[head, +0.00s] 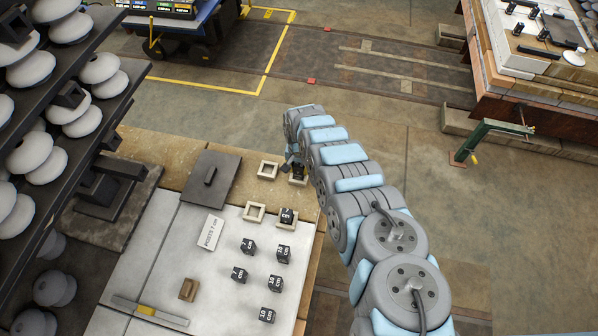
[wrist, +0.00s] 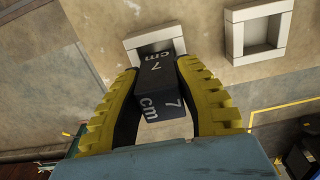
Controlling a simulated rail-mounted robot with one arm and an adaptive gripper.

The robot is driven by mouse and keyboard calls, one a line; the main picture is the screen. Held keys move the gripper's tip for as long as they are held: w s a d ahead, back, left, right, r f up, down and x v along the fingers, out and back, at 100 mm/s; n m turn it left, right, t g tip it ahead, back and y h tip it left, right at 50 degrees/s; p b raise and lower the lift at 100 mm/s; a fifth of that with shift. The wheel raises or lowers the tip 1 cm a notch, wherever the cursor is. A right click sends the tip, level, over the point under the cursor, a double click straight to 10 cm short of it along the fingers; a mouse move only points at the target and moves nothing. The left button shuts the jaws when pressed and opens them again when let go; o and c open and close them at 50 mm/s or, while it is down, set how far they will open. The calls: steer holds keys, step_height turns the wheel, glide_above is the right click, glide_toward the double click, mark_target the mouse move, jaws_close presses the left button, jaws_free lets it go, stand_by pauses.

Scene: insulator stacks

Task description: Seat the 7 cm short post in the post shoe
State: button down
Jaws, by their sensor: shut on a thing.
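The 7 cm post, a dark block marked "7 cm" (wrist: 162,88), is between the yellow fingers of my gripper (wrist: 160,92) in the wrist view. A pale square shoe (wrist: 132,46) lies just beyond it, partly covered by the post; I cannot tell whether the post's end is inside it. In the head view my gripper (head: 294,166) is over the far right shoe (head: 299,183), mostly hidden by my arm. An empty shoe (head: 268,170) stands to its left; a neighbouring empty shoe shows in the wrist view (wrist: 231,38). A nearer shoe (head: 254,212) is empty.
Another post (head: 287,215) stands in the near right shoe. Several posts, marked 7 cm (head: 239,274) or 10 cm (head: 267,314), stand on the white board (head: 160,270). A placard (head: 210,232) and a dark handled plate (head: 211,180) are beside them. An insulator rack (head: 60,130) rises at left.

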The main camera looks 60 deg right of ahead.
mark_target(299, 165)
steer(key=shift+a+f+b, duration=0.1)
steer(key=shift+f+b, duration=0.25)
steer(key=shift+f, duration=0.8)
steer(key=c, duration=1.1)
jaws_free()
steer(key=shift+o, duration=1.3)
steer(key=shift+s+a+f, duration=0.1)
steer(key=shift+s, duration=0.05)
steer(key=shift+r+p, duration=0.5)
steer(key=shift+r, duration=0.5)
steer(key=shift+r+p, duration=0.35)
steer(key=shift+r, duration=1.85)
steer(key=shift+d+r, duration=0.2)
steer(key=shift+r, duration=2.65)
steer(key=shift+o, duration=1.2)
steer(key=shift+a+r, duration=0.1)
